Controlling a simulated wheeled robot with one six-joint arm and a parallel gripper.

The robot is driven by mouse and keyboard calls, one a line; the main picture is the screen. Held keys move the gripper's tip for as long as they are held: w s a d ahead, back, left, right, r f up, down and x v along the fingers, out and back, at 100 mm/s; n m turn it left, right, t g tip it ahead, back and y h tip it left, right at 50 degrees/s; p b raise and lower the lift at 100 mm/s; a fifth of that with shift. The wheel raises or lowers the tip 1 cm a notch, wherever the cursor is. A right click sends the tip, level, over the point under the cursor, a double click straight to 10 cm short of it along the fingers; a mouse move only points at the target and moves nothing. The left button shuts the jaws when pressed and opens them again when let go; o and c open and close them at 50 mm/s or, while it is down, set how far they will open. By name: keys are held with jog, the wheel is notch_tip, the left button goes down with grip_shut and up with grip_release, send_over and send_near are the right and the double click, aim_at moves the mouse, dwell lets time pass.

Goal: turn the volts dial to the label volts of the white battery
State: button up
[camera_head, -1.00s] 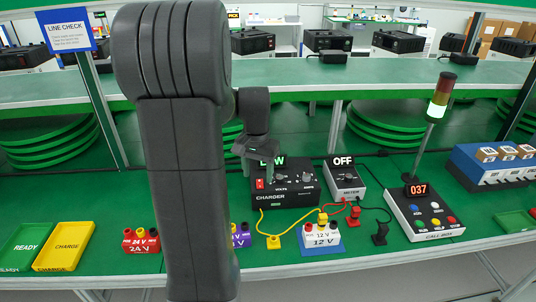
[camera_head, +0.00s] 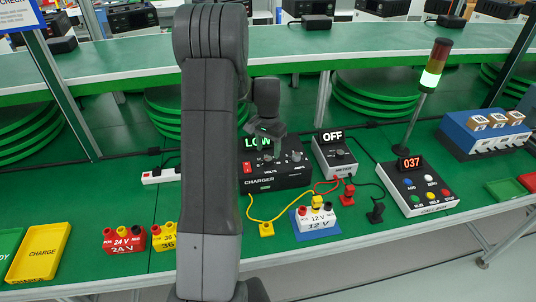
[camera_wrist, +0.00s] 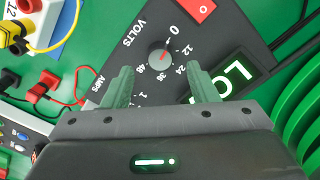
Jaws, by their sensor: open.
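The black charger (camera_head: 275,178) stands on the green bench with a lit display reading LOW. I cannot tell which number the mark points to. The white battery (camera_head: 317,219), labelled 12 V, sits on a blue mat in front of the charger. My gripper (camera_wrist: 160,69) is open, its two green fingers apart on either side of the dial. In the head view my gripper (camera_head: 267,128) hangs above the charger.
Red, yellow and black leads lie near the white battery. Red (camera_head: 124,240) and yellow (camera_head: 165,236) batteries stand left. My arm hides part of the bench.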

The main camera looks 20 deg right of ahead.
aim_at(268, 158)
jog(key=shift+f, duration=1.95)
jog(key=c, duration=1)
jog(key=shift+o, duration=0.2)
jog(key=m+b, duration=0.2)
jog(key=m, duration=0.2)
jog(key=shift+f, duration=0.1)
jog(key=m+b, duration=0.1)
jog(key=m, duration=0.4)
jog(key=shift+m, duration=0.3)
